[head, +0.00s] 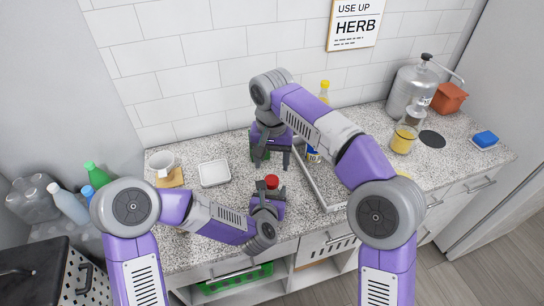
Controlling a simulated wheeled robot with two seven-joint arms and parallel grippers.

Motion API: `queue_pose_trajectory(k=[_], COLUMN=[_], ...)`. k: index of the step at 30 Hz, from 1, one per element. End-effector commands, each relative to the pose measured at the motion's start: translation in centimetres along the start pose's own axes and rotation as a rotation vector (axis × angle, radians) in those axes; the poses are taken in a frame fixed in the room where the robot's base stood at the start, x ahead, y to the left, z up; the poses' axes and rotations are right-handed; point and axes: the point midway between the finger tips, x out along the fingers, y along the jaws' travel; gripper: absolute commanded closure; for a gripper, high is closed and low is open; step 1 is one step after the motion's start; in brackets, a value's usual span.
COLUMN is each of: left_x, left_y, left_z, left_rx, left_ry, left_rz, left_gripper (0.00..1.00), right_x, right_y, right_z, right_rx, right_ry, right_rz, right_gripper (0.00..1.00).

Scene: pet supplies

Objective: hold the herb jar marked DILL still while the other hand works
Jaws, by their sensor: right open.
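A jar with a red lid (272,181) stands on the speckled counter at the fingertips of my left gripper (269,192). The fingers hide most of its body, and I cannot read any label or tell whether they press on it. My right gripper (270,158) is open and points down behind the red-lidded jar. A dark green thing (262,154) shows partly between or behind its fingers; I cannot tell what it is. No DILL marking is readable.
A white tray (214,173) and a white mug (162,162) stand to the left. A pale-edged tray (318,186), partly behind my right arm, lies right of the grippers. A metal dispenser (408,92), an amber-filled jar (403,139) and a blue box (485,139) are at right.

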Motion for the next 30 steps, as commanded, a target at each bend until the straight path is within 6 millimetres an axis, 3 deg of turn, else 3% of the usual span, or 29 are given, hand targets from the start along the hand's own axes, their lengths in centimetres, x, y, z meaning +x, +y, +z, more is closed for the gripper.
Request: queue_pose_trajectory(k=[6,11,24,30], left_x=[0.0,0.0,0.0,0.0], left_y=[0.0,0.0,-0.1,-0.1], left_z=[-0.2,-0.1,-0.1,-0.1], left_rx=[0.001,0.001,0.001,0.001], left_ry=[0.004,0.004,0.003,0.002], left_rz=[-0.001,-0.001,-0.002,-0.003], left_gripper=[1.00,1.00,1.00,1.00], right_x=[-0.9,-0.8,5.1,6.7], right_y=[0.0,0.1,0.1,0.1], right_z=[0.1,0.1,0.0,0.0], right_rx=[0.277,0.355,0.361,0.361], right_ry=[0.003,0.002,0.001,0.002], right_rz=[0.000,0.001,0.002,0.001], right_gripper=[0.37,0.37,0.37,0.37])
